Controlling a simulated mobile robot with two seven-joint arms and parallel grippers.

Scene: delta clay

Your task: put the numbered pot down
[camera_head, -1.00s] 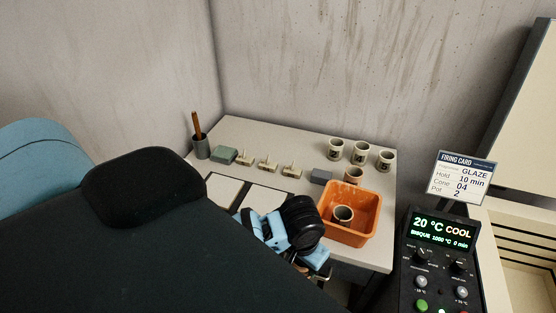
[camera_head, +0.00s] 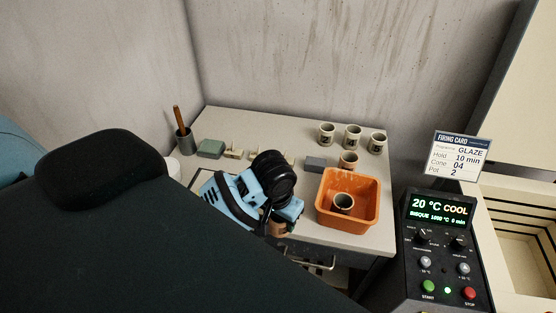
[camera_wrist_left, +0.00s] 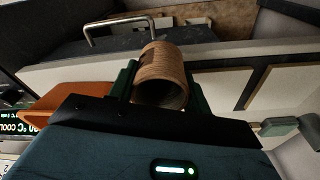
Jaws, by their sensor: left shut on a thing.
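My left gripper (camera_head: 284,222) is shut on a brown, ribbed clay pot (camera_wrist_left: 162,74). In the head view the pot (camera_head: 277,229) is mostly hidden behind the gripper, over the table's front edge and left of the orange tub. In the left wrist view the gripper (camera_wrist_left: 160,88) has dark fingers on both sides of the pot, and the pot's open mouth faces the camera. No number on it is readable. My right gripper is not in view.
The table (camera_head: 240,122) has three pots (camera_head: 352,137) at the back right and another pot (camera_head: 348,161) behind the orange tub (camera_head: 370,215), which holds one pot (camera_head: 343,204). A grey block (camera_head: 315,164), small stamps and a brush cup (camera_head: 184,141) stand left. The kiln controller (camera_head: 440,245) is right.

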